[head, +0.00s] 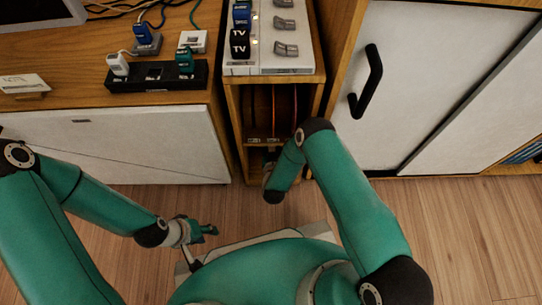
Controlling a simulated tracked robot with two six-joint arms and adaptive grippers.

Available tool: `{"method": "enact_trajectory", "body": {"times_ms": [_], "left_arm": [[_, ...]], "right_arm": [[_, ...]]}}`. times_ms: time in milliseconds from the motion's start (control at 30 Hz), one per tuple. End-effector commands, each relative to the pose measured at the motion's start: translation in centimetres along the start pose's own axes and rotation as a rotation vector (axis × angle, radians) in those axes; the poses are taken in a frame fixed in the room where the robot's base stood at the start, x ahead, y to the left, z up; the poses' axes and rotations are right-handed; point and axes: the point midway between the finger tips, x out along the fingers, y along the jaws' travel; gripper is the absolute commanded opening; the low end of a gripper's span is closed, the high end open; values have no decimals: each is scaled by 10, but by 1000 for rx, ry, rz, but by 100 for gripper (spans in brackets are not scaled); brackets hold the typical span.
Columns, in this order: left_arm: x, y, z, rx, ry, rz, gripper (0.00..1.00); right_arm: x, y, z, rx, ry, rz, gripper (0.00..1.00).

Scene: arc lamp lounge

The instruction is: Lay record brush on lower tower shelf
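The narrow wooden tower (233,127) stands between the two cabinets. Its upper compartment holds several upright dark and brown discs or sleeves (262,108). The lower tower shelf opening is below, dark and mostly covered by my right arm. My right arm reaches down to that opening, and its gripper (268,170) shows only in part behind the wrist. I cannot tell what it holds. My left gripper (206,231) is low over the floor, left of the tower, with nothing visible in it; its finger gap is unclear. I cannot make out the record brush.
A power strip (155,77) with plugs and cables lies on the left cabinet top. A panel with switches (284,40) tops the tower. A white door with a black handle (366,82) stands to the right. Wooden floor (460,230) is free at right.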

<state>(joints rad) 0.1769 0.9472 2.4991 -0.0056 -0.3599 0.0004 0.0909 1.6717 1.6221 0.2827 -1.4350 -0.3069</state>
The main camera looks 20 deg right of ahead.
Motion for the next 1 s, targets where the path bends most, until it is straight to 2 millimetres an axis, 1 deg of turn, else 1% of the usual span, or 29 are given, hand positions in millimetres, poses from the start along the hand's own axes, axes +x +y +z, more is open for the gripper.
{"method": "enact_trajectory", "body": {"times_ms": [33, 167, 300, 367, 733, 767, 900, 1000], "left_arm": [[6, -2, 0, 0, 0, 0, 40], [13, -5, 0, 0, 1, 0, 40], [29, -10, -1, 0, 1, 0, 40], [33, -12, -1, 0, 1, 0, 40], [32, -12, -1, 0, 1, 0, 40], [32, -12, -1, 0, 1, 0, 40], [32, -12, -1, 0, 1, 0, 40], [32, -12, -1, 0, 1, 0, 40]], "right_arm": [[3, 1, 6, 1, 2, 2, 0], [6, 3, 14, 3, 2, 6, 0], [14, 6, 33, 5, 2, 11, 0], [16, 7, 38, 5, 2, 12, 0], [17, 8, 40, 6, 1, 14, 0], [17, 8, 40, 6, 0, 14, 36], [17, 8, 40, 6, 1, 14, 59], [17, 8, 40, 6, 1, 14, 60]]}}
